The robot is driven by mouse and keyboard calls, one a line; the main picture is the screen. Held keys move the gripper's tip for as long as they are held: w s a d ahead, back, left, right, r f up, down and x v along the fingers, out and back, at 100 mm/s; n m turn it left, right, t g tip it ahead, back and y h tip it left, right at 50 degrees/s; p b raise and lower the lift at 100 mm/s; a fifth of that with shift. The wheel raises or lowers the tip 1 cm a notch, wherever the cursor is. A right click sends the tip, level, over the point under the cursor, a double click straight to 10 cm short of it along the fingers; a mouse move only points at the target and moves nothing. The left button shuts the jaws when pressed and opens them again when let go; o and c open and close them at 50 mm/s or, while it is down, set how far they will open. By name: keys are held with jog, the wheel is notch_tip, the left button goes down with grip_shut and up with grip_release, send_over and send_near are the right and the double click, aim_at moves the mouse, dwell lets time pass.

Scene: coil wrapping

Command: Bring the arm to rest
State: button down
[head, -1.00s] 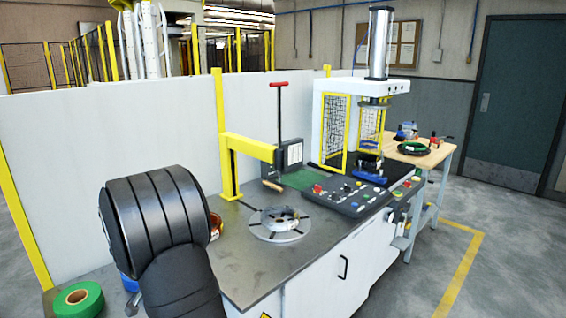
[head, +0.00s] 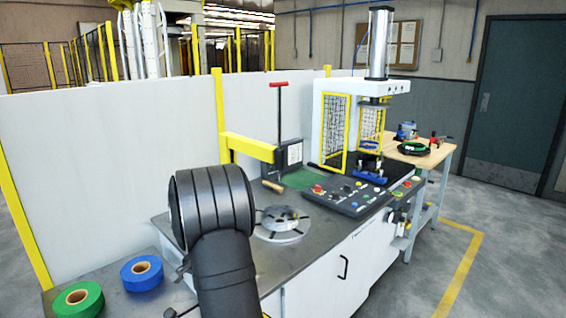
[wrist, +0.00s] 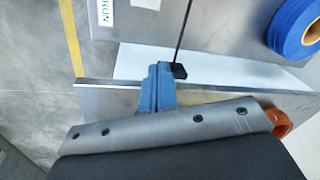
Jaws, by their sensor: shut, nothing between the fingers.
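My arm (head: 215,208) shows in the head view as dark, ribbed links at the front left, over the grey bench top. My gripper is hidden there behind or below the arm. In the wrist view my gripper (wrist: 155,88) shows as blue fingers held together beyond a grey bolted edge, with nothing seen between them. It points down past the edge of the bench. A dark rounded body fills the bottom of the wrist view.
A green roll (head: 78,299) and a blue roll (head: 142,273) lie at the bench's left; the blue roll (wrist: 300,28) also shows in the wrist view. A round slotted plate (head: 281,224), a yellow post (head: 228,160) and a press (head: 338,130) stand to the right.

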jog(key=w+d+r+g+y, duration=0.1)
jog(key=d+r, duration=0.2)
jog(key=r, duration=0.2)
jog(key=shift+w, duration=0.4)
